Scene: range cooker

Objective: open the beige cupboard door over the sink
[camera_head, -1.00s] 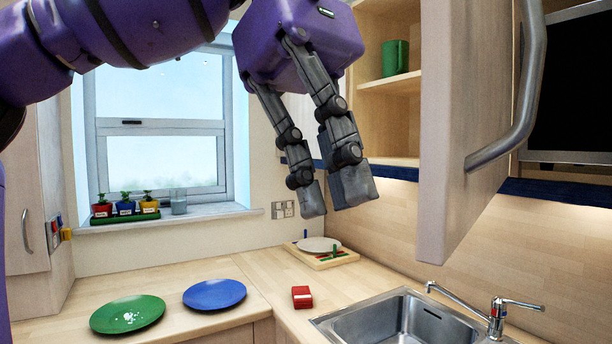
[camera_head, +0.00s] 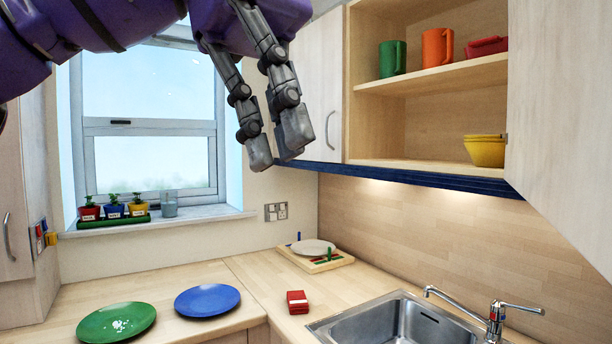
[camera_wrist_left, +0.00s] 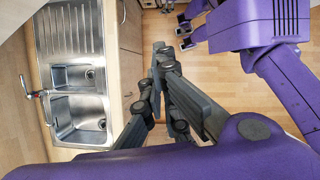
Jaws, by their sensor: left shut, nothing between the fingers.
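The beige cupboard door (camera_head: 565,120) over the sink stands wide open, swung to the right of the head view and cut off by its edge. The open cupboard (camera_head: 430,80) shows its shelves. My left gripper (camera_head: 278,152) is shut and empty, left of the opening and clear of the open door. Its fingers also show in the left wrist view (camera_wrist_left: 165,60), pointing away from the camera. Part of my right gripper (camera_wrist_left: 187,32) seems to show small at the top of the left wrist view; its opening is unclear. The door's handle is out of view.
A green mug (camera_head: 392,58), an orange mug (camera_head: 437,47) and yellow bowls (camera_head: 485,150) stand in the cupboard. A closed door (camera_head: 318,90) is left of it. Below are the sink (camera_head: 385,325), tap (camera_head: 495,315), red block (camera_head: 297,302) and plates (camera_head: 207,300).

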